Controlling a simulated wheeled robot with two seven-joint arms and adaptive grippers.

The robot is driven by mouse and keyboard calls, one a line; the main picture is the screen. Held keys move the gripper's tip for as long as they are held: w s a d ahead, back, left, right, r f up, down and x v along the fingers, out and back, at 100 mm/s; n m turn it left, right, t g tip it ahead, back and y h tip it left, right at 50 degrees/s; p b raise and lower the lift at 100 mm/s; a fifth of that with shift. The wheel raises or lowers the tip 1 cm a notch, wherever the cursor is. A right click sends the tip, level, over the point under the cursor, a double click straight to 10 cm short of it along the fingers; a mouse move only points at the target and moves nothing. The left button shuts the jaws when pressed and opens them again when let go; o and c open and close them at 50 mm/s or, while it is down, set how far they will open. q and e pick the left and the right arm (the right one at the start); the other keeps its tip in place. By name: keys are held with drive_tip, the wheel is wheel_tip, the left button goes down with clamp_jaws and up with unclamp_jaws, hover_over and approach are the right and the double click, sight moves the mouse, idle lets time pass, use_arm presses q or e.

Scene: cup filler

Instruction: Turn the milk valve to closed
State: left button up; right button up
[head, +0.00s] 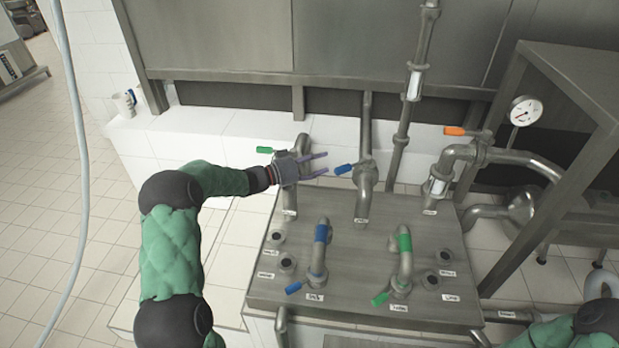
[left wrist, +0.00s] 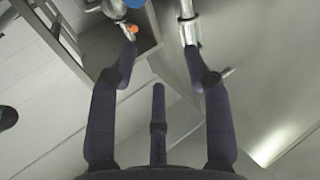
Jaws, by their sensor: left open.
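Several valves with coloured handles are on the pipes, and their labels are too small to read surely, so I cannot tell which is the milk valve. A blue handle (head: 343,169) is on the middle rear pipe and a green handle (head: 264,150) on the left rear pipe. My left gripper (head: 318,164) is open and empty, just left of the rear blue handle, in front of the left pipe. Its spread fingers show in the left wrist view (left wrist: 160,65). My right gripper is out of view.
A steel counter (head: 350,285) carries the spouts and small round ports. An orange handle (head: 454,131) and a pressure gauge (head: 525,111) are at the right. A steel frame (head: 570,90) stands there too. White cups (head: 123,104) stand on the left ledge.

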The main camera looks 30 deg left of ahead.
use_arm(q)
drive_tip(key=shift+s+a+r, duration=0.3)
drive_tip(key=shift+s+r, duration=0.4)
drive_tip(key=shift+r, duration=0.35)
drive_tip(key=shift+s+a+r, duration=0.25)
drive_tip(key=shift+s+r, duration=0.45)
drive_tip(key=shift+r, duration=0.3)
